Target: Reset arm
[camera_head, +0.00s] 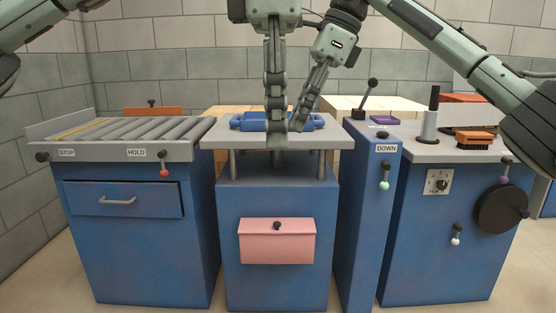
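My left gripper (277,142) points straight down at the middle table, in front of a blue part (249,122). Its fingers look close together, but I see them nearly edge-on, so their opening is unclear. My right gripper (298,125) slants down from the upper right, its tips near the right half of the blue part. Its fingers also overlap in view, and I cannot tell whether it touches the part. The blue part lies on the grey tabletop (220,135), its middle hidden by my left fingers.
A roller conveyor (140,130) with a drawer (123,199) stands at left. A pink box (277,242) is on the middle cabinet's front. At right are a lever (369,92), an upright post (432,115), a brush (474,140) and a dark handwheel (500,209). Floor in front is clear.

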